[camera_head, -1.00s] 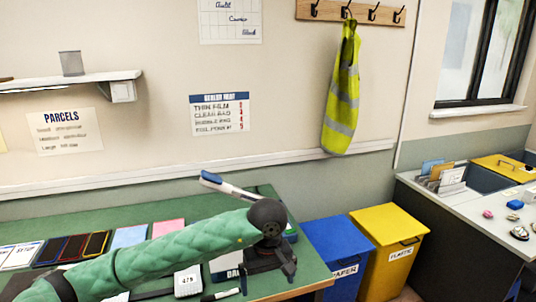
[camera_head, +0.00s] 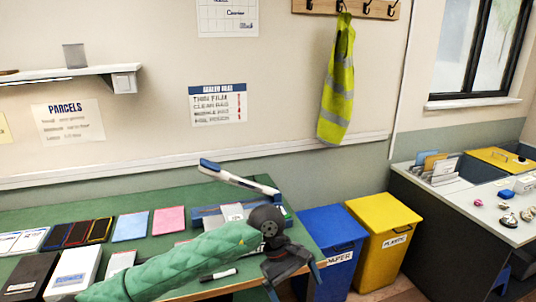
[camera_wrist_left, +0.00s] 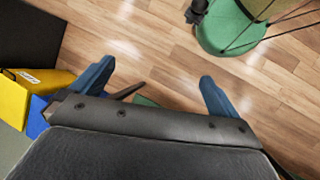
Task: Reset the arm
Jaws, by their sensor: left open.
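My left arm, in a green quilted sleeve, comes in from the lower left in the head view. Its left gripper (camera_head: 294,284) hangs past the front right edge of the green table (camera_head: 165,200), with its blue-tipped fingers apart. The left wrist view shows the same gripper (camera_wrist_left: 155,85) open, with nothing between the fingers and wood floor beyond. My right gripper is in neither view.
A pen-like sealer arm (camera_head: 238,178) rises behind my wrist. Blue bin (camera_head: 330,232) and yellow bin (camera_head: 383,230) stand right of the table.

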